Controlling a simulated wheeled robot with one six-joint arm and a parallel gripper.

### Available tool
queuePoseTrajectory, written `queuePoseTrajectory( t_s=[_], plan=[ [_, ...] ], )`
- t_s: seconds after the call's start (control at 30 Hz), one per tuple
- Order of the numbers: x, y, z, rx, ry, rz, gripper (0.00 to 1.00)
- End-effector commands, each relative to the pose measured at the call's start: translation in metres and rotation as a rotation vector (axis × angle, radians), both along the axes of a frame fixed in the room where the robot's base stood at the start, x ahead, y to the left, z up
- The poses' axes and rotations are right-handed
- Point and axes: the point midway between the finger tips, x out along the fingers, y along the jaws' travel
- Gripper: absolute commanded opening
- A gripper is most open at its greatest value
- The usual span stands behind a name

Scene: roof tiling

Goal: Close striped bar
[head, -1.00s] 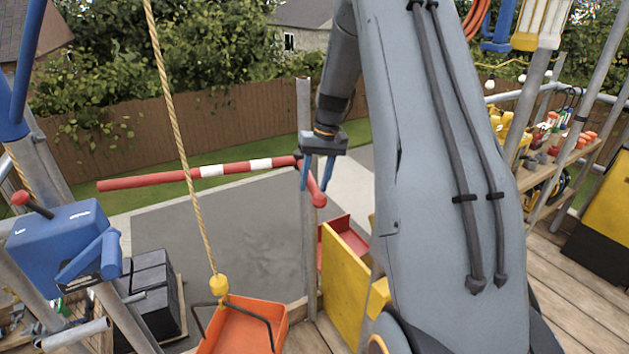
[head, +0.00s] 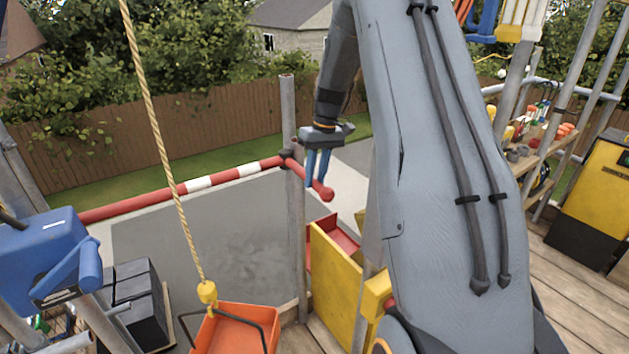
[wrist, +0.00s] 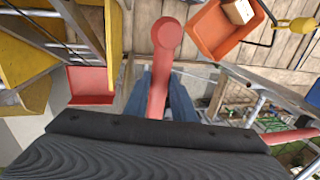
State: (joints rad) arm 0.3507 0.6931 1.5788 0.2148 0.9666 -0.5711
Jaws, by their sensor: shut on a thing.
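The striped bar (head: 221,178) is red with white bands. In the head view it runs leftward from a dark joint on a grey post (head: 288,112) and slopes down to the left. Its far left end meets the edge of the blue winch in the picture, so I cannot tell whether the tip shows. A short red arm with a round knob (head: 327,194) sticks out right of the joint. My gripper (head: 317,178) has its blue fingers shut on this arm. In the wrist view the knobbed arm (wrist: 166,40) passes between the fingers (wrist: 160,98).
An orange tray (head: 237,333) hangs on a rope (head: 152,120) at the front. The blue winch (head: 45,250) and dark blocks (head: 135,295) stand at left. A yellow panel (head: 335,285) stands below my gripper. Shelves (head: 540,150) are at right.

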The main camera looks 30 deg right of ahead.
Motion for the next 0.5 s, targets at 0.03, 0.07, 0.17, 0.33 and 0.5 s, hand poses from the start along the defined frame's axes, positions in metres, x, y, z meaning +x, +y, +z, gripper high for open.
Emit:
queuePoseTrajectory(
  t_s=[0.03, 0.07, 0.17, 0.33, 0.5],
  plan=[
    [0.0023, -0.0036, -0.0002, -0.001, -0.004, 0.015, 0.0],
    [0.0022, -0.0049, 0.0, -0.001, -0.004, 0.024, 0.0],
    [0.002, -0.0073, 0.0007, -0.001, -0.004, 0.042, 0.0],
    [0.0017, -0.009, 0.0012, -0.002, -0.004, 0.042, 0.0],
    [0.0015, -0.01, 0.0014, -0.002, -0.005, 0.04, 0.37]
  ],
)
